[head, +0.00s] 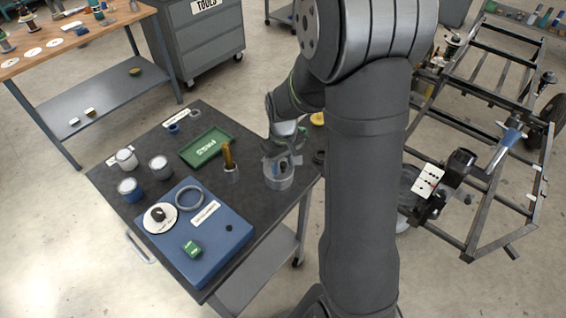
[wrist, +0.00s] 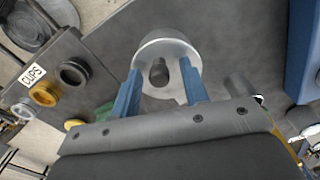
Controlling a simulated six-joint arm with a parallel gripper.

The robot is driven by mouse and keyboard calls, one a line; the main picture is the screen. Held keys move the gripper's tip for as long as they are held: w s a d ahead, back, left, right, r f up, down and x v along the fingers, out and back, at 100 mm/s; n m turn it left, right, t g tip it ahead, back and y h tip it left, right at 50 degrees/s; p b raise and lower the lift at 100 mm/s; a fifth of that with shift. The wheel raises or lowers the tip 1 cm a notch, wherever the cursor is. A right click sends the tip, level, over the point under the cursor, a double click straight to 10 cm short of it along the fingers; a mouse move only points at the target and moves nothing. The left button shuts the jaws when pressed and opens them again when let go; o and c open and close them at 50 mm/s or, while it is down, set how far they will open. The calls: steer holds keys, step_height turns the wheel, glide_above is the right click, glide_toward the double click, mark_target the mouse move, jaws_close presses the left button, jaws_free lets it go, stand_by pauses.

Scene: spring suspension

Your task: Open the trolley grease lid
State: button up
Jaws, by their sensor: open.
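The grease pot (head: 279,180) is a grey round container near the right edge of the dark trolley top (head: 150,140). In the wrist view its pale metal lid (wrist: 174,48) is on it, with a dark knob (wrist: 159,72) at the centre. My gripper (wrist: 161,78) is open, its two blue fingers on either side of the knob with gaps. In the head view my gripper (head: 283,160) is right over the pot and hides most of its top.
A cup with a brown brush (head: 229,158) stands close left of the pot. A green tray (head: 207,147), white and grey cans (head: 127,159), and a blue box (head: 200,245) with a ring fill the trolley's left side. A cart frame (head: 490,120) stands right.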

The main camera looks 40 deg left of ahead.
steer(key=shift+f, duration=0.1)
jaws_close()
